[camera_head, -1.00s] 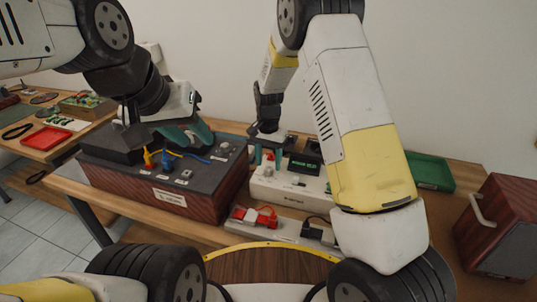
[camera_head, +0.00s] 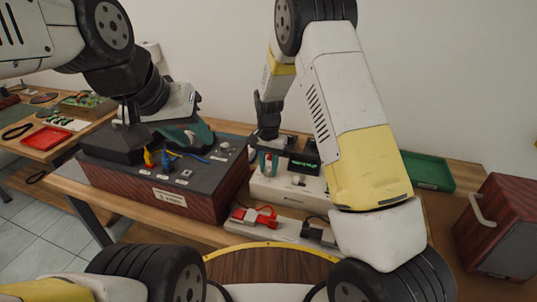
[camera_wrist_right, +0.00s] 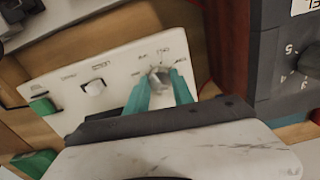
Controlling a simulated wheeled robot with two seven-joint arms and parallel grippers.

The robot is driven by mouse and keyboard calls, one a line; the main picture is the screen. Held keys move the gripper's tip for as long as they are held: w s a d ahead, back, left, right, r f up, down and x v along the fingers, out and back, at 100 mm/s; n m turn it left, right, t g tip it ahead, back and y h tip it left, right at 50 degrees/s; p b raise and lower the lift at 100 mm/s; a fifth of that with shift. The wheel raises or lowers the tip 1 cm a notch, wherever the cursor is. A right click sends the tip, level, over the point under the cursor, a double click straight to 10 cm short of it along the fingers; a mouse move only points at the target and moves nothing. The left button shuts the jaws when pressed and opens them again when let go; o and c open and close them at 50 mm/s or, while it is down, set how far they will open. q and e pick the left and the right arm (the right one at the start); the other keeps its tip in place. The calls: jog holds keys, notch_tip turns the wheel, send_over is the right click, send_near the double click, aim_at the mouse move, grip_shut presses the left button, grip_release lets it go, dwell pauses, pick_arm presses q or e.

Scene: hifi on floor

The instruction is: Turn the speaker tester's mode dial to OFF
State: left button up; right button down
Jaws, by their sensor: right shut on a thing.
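The speaker tester (camera_head: 285,192) is a white box with a sloping panel and a small green-lit display (camera_head: 303,166), standing on the bench right of the dark wood-sided unit. Its grey mode dial (camera_wrist_right: 159,79) shows in the right wrist view, with printed labels around it too blurred to read. My right gripper (camera_wrist_right: 161,87) is shut on the dial, one teal finger on each side. In the head view my right gripper (camera_head: 268,164) is at the tester's upper left. My left gripper (camera_head: 190,133) is over the dark unit's top; its jaw opening is unclear.
The dark unit (camera_head: 175,199) has coloured plugs and knobs on top. A power strip (camera_head: 280,228) with red and black plugs lies in front of the tester. A green tray (camera_head: 427,171) and a reddish speaker box (camera_head: 502,228) are to the right.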

jog(key=shift+n, duration=0.3)
jog(key=n, duration=0.4)
jog(key=shift+r+n, duration=0.1)
jog(key=shift+n, duration=2)
jog(key=shift+a, duration=0.1)
jog(key=c, duration=1.1)
grip_release()
